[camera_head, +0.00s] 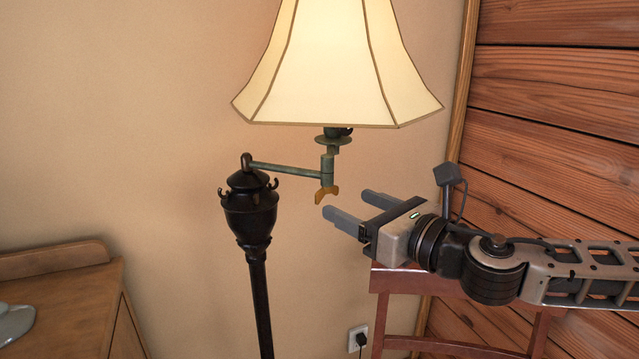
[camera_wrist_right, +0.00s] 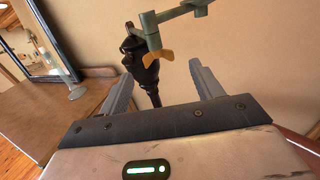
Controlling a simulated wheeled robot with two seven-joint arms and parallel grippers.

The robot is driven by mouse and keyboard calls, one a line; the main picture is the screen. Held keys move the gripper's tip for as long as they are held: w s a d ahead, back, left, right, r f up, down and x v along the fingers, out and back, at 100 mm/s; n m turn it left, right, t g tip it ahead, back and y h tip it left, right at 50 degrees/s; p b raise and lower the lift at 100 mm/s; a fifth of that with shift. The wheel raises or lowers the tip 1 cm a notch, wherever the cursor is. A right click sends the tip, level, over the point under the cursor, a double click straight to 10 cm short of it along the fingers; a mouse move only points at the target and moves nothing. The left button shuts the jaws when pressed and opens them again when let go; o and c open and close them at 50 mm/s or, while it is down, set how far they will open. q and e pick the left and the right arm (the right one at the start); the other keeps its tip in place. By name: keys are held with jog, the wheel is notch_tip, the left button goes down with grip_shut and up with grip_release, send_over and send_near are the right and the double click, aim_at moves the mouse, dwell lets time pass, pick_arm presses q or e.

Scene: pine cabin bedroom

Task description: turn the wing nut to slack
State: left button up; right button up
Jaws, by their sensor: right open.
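The brass-coloured wing nut (camera_head: 326,194) hangs at the lower end of the lamp's swing-arm joint, below the lampshade (camera_head: 338,65). The greenish swing arm (camera_head: 285,170) runs from the dark lamp post (camera_head: 250,215) to that joint. My right gripper (camera_head: 347,204) is open and empty, just right of the wing nut and apart from it. In the right wrist view the wing nut (camera_wrist_right: 155,57) shows beyond and between the two fingers, with the dark post behind it. My left gripper is not in view.
A wooden chair (camera_head: 405,280) stands below my right arm. A wooden desk (camera_head: 60,300) is at the lower left. A wall socket with a plug (camera_head: 357,338) is low on the wall. Plank wall (camera_head: 560,120) lies to the right. The air left of the post is free.

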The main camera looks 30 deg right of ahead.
aim_at(328, 196)
jog(key=p+x, duration=0.3)
jog(key=x, duration=0.4)
jog(key=shift+a+p, duration=0.15)
jog(key=shift+p, duration=0.25)
jog(key=shift+w+a+f, duration=0.1)
jog(key=shift+w+a, duration=0.1)
jog(key=shift+w, duration=0.45)
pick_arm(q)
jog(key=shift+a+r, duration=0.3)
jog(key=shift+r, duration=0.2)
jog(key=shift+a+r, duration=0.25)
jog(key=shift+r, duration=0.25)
pick_arm(e)
jog(key=c, duration=1)
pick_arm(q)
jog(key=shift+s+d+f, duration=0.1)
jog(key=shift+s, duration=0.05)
